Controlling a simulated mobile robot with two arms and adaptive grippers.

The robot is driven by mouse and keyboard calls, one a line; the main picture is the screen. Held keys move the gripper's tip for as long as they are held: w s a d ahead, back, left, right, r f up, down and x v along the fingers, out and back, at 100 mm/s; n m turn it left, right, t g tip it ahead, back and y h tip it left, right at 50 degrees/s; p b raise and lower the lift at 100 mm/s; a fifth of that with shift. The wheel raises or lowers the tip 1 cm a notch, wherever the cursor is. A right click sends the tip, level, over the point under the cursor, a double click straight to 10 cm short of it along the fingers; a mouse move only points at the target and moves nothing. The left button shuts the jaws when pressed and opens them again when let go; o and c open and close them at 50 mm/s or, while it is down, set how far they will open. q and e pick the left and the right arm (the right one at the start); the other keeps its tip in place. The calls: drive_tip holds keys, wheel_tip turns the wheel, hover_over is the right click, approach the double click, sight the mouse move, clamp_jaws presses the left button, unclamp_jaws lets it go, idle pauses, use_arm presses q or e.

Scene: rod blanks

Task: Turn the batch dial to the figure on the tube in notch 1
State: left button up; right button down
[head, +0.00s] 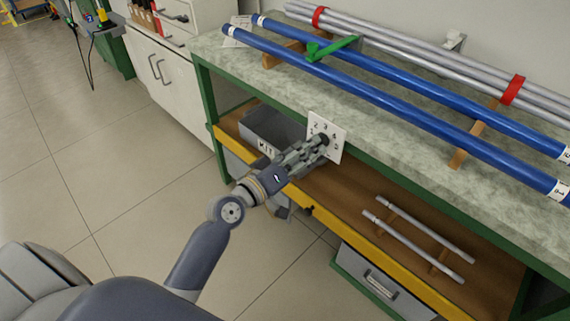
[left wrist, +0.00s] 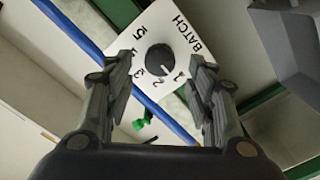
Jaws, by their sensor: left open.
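The batch dial is a black knob (left wrist: 160,58) on a white plate (head: 327,137) at the bench's front edge. In the left wrist view, the plate shows BATCH and the figures 1 to 5. The knob's pale pointer faces roughly between 1 and 2. My left gripper (head: 318,143) is open before the plate; in the left wrist view its fingers (left wrist: 160,85) stand either side of the knob, contact unclear. Two blue tubes (head: 400,118) (head: 400,87) lie on wooden rests on the bench, with white end labels too small to read surely. Notch numbers are not readable. My right gripper is out of view.
A green clip-like piece (head: 332,48) sits by the blue tubes. Silver tubes with red bands (head: 420,50) lie behind. A grey KIT bin (head: 273,131) and two short grey rods (head: 415,245) are on the lower shelf. Floor at left is clear.

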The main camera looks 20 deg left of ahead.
use_arm(q)
drive_tip(key=v, duration=0.9)
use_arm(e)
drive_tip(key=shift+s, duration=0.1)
